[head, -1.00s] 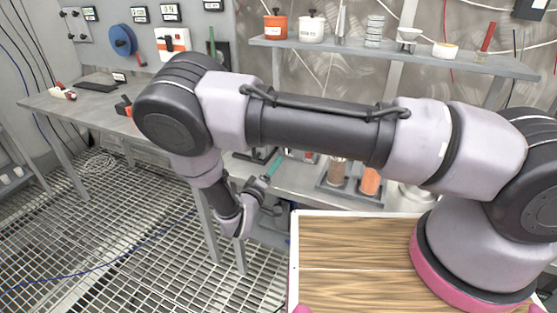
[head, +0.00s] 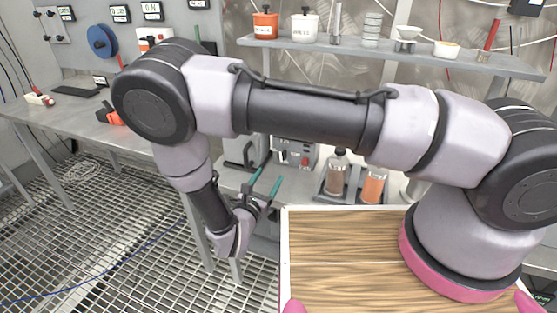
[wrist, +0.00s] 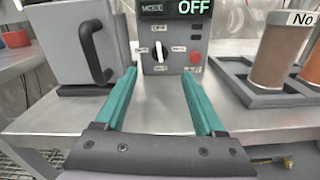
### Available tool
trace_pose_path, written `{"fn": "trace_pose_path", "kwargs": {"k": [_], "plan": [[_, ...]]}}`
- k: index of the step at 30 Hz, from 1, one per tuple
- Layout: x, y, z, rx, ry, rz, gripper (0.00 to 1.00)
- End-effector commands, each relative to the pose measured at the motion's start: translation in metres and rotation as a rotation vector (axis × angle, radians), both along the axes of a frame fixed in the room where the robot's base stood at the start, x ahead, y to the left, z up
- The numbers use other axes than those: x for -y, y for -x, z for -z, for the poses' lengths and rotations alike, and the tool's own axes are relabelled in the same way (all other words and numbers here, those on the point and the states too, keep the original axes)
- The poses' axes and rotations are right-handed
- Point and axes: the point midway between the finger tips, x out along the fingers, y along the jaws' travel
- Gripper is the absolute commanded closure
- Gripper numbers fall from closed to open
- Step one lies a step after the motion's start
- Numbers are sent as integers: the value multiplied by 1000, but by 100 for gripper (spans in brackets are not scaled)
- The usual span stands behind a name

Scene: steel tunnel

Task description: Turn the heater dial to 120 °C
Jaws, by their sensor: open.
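A grey control box (wrist: 172,42) stands on the steel bench, with a dark display (wrist: 176,8) above it reading OFF. On its face are a white-pointer dial (wrist: 159,50) with small labels around it and a red button (wrist: 195,58). The pointer stands about upright; its labels are too small to read. The box also shows in the head view (head: 297,150). My gripper (wrist: 158,74) is open and empty, its two teal fingers pointing at the box. The dial appears between the fingertips, beyond them and apart from them. The gripper also shows in the head view (head: 273,168).
A grey cabinet with a black handle (wrist: 95,50) stands close left of the box. A tray (wrist: 262,98) with filled jars stands to the right. A shelf (head: 390,52) with pots and dishes hangs above. Bare bench lies in front of the box.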

Motion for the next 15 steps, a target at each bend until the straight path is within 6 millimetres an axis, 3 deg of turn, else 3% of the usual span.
{"fn": "trace_pose_path", "kwargs": {"k": [9,15], "plan": [[21,-56,0,1,-3,4,29],[30,-83,0,2,-4,2,29]]}}
